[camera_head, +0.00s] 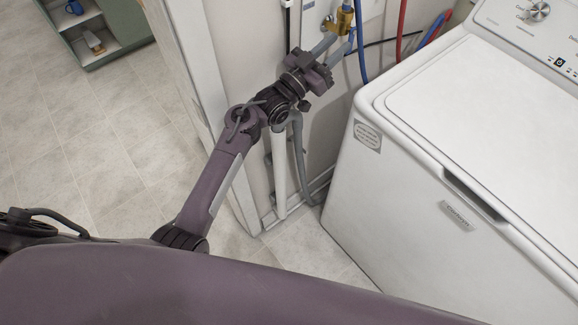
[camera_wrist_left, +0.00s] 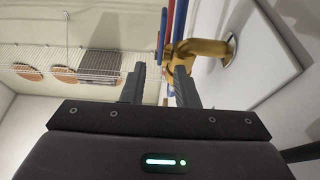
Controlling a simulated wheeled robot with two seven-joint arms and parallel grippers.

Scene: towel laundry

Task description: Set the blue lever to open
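My left gripper (camera_head: 334,44) reaches up to the wall beside the washer, with its fingertips close to a brass valve (camera_head: 344,22). In the left wrist view the two fingers (camera_wrist_left: 162,78) stand apart, with a clear gap between them. The brass valve (camera_wrist_left: 200,50) shows just beyond the right finger and partly behind it. I cannot tell whether the finger touches it. The blue lever cannot be told apart for certain; a small blue patch lies between the fingers, partly hidden by them. My right gripper is not in view.
A white washing machine (camera_head: 455,130) stands to the right. A blue hose (camera_head: 362,55) and a red hose (camera_head: 401,30) hang by the wall. A grey drain hose (camera_head: 300,160) runs below my gripper. A wire shelf (camera_wrist_left: 60,55) shows in the wrist view. Tiled floor at left is open.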

